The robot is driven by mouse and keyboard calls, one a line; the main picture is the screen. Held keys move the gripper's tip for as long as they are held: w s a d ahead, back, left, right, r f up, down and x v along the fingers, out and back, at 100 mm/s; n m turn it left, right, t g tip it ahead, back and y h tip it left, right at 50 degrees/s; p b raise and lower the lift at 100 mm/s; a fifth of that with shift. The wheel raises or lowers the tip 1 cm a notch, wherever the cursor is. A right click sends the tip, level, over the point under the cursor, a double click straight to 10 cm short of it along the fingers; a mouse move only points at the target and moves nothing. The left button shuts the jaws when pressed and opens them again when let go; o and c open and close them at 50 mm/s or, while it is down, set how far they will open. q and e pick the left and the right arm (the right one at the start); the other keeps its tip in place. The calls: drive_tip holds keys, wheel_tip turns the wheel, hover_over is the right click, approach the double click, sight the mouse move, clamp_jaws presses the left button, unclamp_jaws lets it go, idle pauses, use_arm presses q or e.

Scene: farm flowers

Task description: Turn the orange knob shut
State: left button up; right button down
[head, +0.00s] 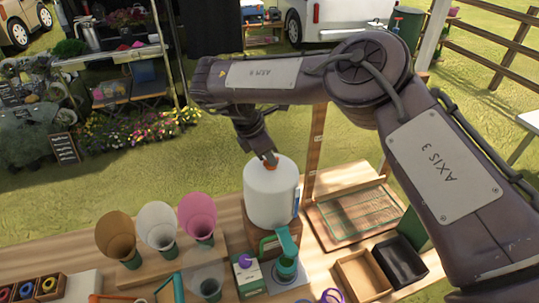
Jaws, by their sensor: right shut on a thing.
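The orange knob (271,161) sits at the top of a white rounded tank (271,192). The tank stands on a wooden block on the table. My right gripper (266,157) reaches down from above and is shut on the knob. The fingers hide part of the knob, and how far it is turned cannot be told. My left gripper is not in view.
Brown, white and pink cones (198,217) stand in holders left of the tank. A glass-topped wooden frame (355,211) and open boxes (362,276) lie to the right.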

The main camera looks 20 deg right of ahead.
drive_tip(key=shift+m, duration=0.4)
drive_tip(key=c, duration=1.5)
unclamp_jaws()
drive_tip(key=shift+a, duration=0.1)
drive_tip(key=shift+w+a+r, duration=0.1)
drive_tip(key=shift+r, duration=0.25)
drive_tip(key=b+v, duration=0.1)
drive_tip(key=v, duration=0.6)
